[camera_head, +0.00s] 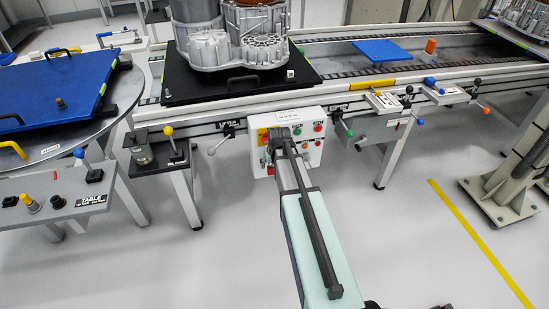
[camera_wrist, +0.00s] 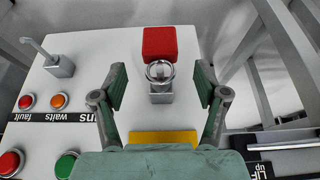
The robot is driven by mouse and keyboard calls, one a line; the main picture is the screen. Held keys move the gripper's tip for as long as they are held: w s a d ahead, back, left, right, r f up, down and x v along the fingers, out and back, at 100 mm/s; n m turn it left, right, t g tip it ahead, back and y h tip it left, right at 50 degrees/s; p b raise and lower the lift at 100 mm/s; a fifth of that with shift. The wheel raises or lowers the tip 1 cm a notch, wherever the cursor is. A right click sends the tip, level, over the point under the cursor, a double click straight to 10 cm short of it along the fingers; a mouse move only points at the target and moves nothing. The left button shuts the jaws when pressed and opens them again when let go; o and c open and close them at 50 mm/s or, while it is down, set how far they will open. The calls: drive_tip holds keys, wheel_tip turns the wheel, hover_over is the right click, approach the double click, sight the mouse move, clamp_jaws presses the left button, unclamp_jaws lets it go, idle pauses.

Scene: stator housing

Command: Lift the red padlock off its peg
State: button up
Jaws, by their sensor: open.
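The red padlock (camera_wrist: 160,43) shows in the wrist view, upper middle, on the white control box (camera_wrist: 90,75). Its silver shackle ring (camera_wrist: 152,69) loops at a small metal bracket (camera_wrist: 160,97), which appears to carry the peg. My gripper (camera_wrist: 161,80) is open, with one finger on each side of the ring and bracket, apart from both. The padlock body lies just beyond the fingertips. In the head view my gripper (camera_head: 282,139) is at the front of the box; a small red patch (camera_head: 270,170) low on the box's left appears to be the padlock.
Red, orange and green buttons (camera_wrist: 60,101) and a metal lever (camera_wrist: 56,58) are left of my gripper in the wrist view. A yellow block (camera_wrist: 163,139) lies between the finger bases. The conveyor rail (camera_head: 240,99) with the stator housing (camera_head: 235,35) is above the box.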

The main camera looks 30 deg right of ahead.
sight(272, 167)
drive_tip(key=x, duration=0.5)
drive_tip(key=shift+w+f, duration=0.1)
drive_tip(key=shift+f, duration=0.2)
drive_tip(key=c, duration=1.3)
